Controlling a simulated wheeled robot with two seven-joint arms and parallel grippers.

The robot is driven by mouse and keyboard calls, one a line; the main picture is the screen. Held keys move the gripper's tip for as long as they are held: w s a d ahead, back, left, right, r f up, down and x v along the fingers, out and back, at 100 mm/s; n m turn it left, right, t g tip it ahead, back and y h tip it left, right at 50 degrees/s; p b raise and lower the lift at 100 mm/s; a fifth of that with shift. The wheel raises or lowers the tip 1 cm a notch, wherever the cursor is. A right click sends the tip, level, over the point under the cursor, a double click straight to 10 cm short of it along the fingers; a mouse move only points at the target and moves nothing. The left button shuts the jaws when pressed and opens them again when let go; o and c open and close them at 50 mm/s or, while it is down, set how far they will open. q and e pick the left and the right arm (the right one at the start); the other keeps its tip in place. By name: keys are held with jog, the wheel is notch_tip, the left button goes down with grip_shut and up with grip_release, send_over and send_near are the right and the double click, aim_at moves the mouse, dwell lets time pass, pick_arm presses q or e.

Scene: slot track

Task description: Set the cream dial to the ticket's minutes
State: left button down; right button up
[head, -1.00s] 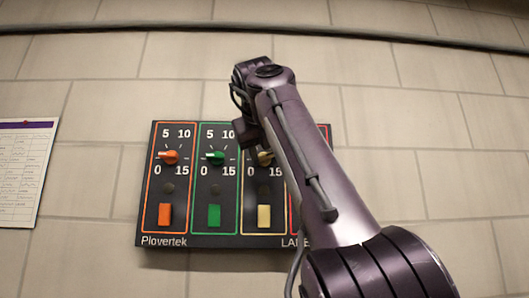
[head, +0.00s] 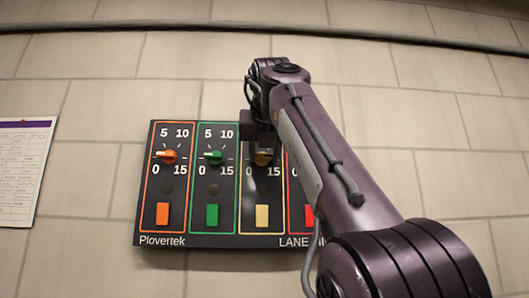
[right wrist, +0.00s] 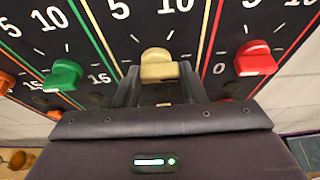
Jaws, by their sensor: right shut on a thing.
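The cream dial (head: 263,159) is the third from the left on the dark panel, mostly hidden behind my right gripper in the head view. In the right wrist view the cream dial (right wrist: 158,66) sits between the fingers of my right gripper (right wrist: 159,84), which is shut on it. Its scale shows 5 and 10 above; I cannot tell exactly where its pointer stands. My right gripper (head: 262,146) also shows end-on in the head view. My left gripper is not in view. I see no readable ticket.
The panel (head: 180,240) also bears an orange dial (head: 166,156), a green dial (head: 213,157) and a red dial (right wrist: 255,58). A cream button (head: 262,215) sits below the cream dial. A printed sheet (head: 22,170) hangs on the wall at left, its text too small to read.

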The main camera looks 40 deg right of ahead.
jog(key=shift+f, duration=0.1)
jog(key=o, duration=1)
jog(key=shift+w, duration=0.1)
jog(key=v, duration=0.8)
jog(key=shift+w+d, duration=0.15)
jog(key=shift+d, duration=0.05)
